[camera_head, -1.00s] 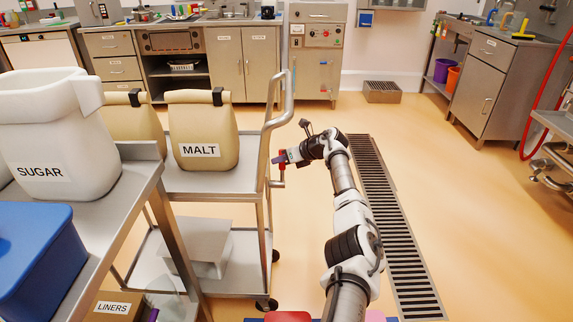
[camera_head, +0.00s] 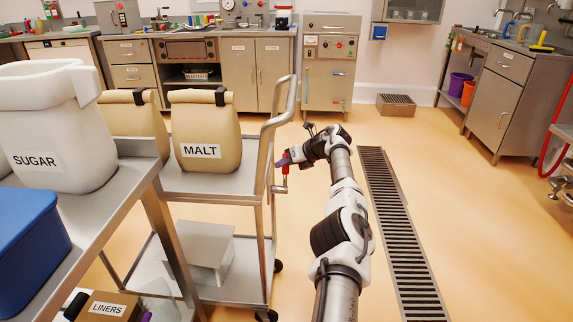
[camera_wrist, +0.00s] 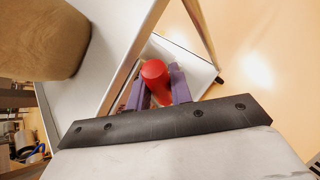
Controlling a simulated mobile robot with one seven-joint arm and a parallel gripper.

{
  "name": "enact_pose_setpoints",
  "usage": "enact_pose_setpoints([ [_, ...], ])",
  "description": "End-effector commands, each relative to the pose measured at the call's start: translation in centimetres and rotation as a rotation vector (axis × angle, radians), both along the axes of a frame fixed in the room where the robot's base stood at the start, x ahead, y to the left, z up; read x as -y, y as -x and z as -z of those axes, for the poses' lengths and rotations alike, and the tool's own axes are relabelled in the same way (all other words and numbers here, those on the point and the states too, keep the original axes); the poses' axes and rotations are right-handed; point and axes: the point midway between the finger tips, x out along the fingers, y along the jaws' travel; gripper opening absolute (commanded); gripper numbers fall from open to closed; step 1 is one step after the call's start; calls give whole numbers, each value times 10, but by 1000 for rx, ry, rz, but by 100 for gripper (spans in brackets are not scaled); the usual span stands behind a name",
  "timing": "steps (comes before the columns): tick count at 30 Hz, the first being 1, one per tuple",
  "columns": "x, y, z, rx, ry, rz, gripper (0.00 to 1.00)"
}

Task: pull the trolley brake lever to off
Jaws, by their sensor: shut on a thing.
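The trolley (camera_head: 205,182) is a steel cart at centre left with an upright handle on its right side. Its brake lever (camera_head: 285,170) sticks out at the trolley's right side, with a red grip and a metal rod running down below it. My gripper (camera_head: 282,160) is at the lever, reaching in from the right. In the wrist view the red knob of the brake lever (camera_wrist: 155,74) sits between the purple fingers of my gripper (camera_wrist: 158,88), which are shut on it. The lever's lower joint is partly hidden.
A MALT sack (camera_head: 204,130) stands on the trolley's upper shelf, and a grey box (camera_head: 198,250) is on its lower shelf. Open floor and a drain grate (camera_head: 398,230) lie to the right.

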Motion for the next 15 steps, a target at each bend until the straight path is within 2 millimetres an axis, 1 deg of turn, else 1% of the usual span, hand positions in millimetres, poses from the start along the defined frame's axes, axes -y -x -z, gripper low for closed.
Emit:
enact_pose_setpoints([
  [5,1,0,0,1,0,3,0],
  [6,1,0,0,1,0,3,22],
  [8,0,0,0,1,0,3,30],
  [15,0,0,0,1,0,1,30],
])
